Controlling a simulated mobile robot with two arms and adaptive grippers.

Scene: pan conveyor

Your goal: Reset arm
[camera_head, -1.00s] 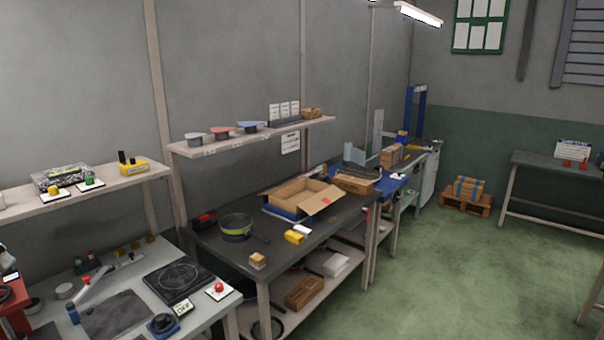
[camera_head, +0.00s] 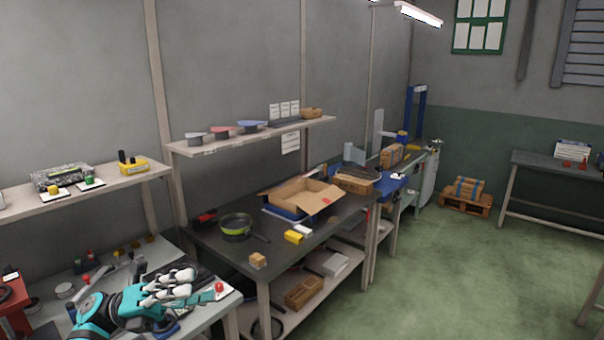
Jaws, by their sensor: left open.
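My left gripper (camera_head: 176,288) is in the head view at the lower left, on the end of my teal arm. It is open, and I see nothing between its white and dark fingers. It shows in front of the near workbench (camera_head: 215,308) and covers much of the dark square plate there. A red button (camera_head: 219,287) shows just right of the fingers. My right gripper is not in view.
A dark table (camera_head: 275,252) holds a green-banded pan (camera_head: 236,226), an open cardboard box (camera_head: 309,194) and a yellow object (camera_head: 293,237). A shelf (camera_head: 240,137) with several pans is above.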

